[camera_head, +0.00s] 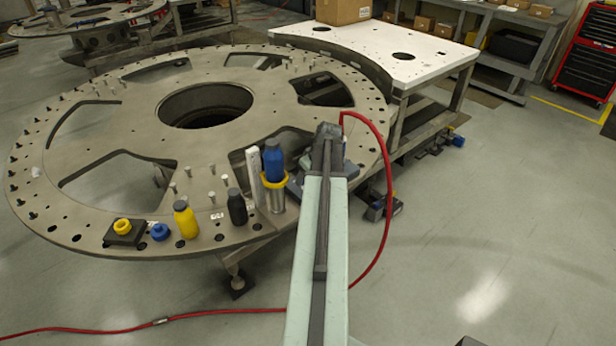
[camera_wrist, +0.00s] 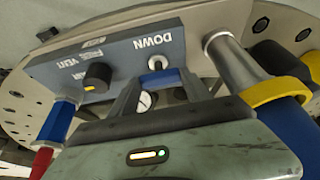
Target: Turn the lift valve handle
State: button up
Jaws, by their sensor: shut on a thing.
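In the wrist view a blue-grey valve panel (camera_wrist: 115,68) lies on the turret plate, its lettering upside down. A lever with a pale tip (camera_wrist: 155,63), taken as the lift valve handle, stands by the word DOWN. My gripper (camera_wrist: 156,78) is shut on this handle; its fingers converge there and hide most of it. A black knob (camera_wrist: 97,77) sits left of it by PRESS and VENT. In the head view my arm covers the gripper and much of the panel.
The large round turret plate (camera_head: 120,200) carries a blue-capped metal cylinder (camera_head: 274,165), a black bottle (camera_head: 237,207) and a yellow bottle (camera_head: 185,218) left of my arm. A red hose (camera_head: 386,200) curves on the right. Open floor (camera_head: 480,230) lies right.

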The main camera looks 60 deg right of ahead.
dwell(0.4)
jog(key=o, duration=1.4)
jog(key=shift+c, duration=0.2)
jog(key=p+v, duration=0.7)
jog(key=v, duration=0.1)
jog(key=shift+f, duration=0.1)
